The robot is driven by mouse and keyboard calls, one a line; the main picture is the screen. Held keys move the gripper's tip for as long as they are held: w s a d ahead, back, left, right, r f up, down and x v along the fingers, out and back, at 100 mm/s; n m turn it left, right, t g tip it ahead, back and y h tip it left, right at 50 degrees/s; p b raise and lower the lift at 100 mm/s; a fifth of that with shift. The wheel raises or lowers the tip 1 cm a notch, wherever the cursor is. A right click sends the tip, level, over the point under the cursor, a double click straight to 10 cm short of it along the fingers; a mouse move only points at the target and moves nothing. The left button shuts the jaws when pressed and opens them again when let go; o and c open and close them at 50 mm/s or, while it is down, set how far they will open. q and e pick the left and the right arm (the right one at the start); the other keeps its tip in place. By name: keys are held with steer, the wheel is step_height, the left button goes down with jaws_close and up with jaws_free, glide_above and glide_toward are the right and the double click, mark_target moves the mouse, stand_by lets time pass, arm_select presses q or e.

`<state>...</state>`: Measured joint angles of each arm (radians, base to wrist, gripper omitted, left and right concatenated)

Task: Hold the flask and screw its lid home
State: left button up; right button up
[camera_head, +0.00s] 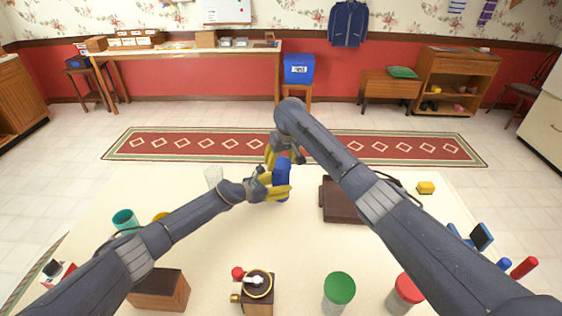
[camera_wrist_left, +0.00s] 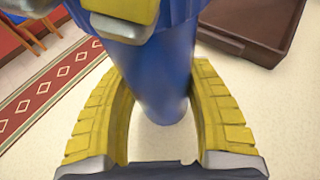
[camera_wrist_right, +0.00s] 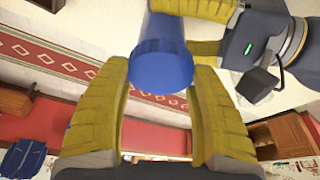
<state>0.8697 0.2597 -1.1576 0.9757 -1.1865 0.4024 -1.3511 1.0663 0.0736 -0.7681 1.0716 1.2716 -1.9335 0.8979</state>
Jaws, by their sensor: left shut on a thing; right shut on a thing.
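The blue flask (camera_head: 283,183) is upright above the white table near its far edge. My left gripper (camera_head: 279,183) is shut around the flask's body; in the left wrist view the blue body (camera_wrist_left: 152,85) stands between its yellow fingers (camera_wrist_left: 160,115). My right gripper (camera_head: 277,158) is at the top of the flask, above the left one. In the right wrist view its yellow fingers (camera_wrist_right: 163,85) are shut on the blue lid (camera_wrist_right: 163,62). The seam between lid and body is hidden, so I cannot tell how far the lid is screwed down.
A brown tray (camera_head: 341,202) lies right of the flask, under my right arm. A grinder (camera_head: 257,290), a green-lidded jar (camera_head: 339,291) and a red-lidded jar (camera_head: 406,292) stand along the front. The table's middle is clear.

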steer(key=o, duration=0.9)
steer(key=n, duration=0.3)
steer(key=n+g+y, duration=0.1)
steer(key=n, duration=0.2)
steer(key=shift+y, duration=0.3)
steer(key=n+g, duration=0.1)
steer(key=n, duration=0.5)
steer(key=shift+n+g+y, duration=0.3)
steer(key=shift+g, duration=0.1)
steer(key=c, duration=0.9)
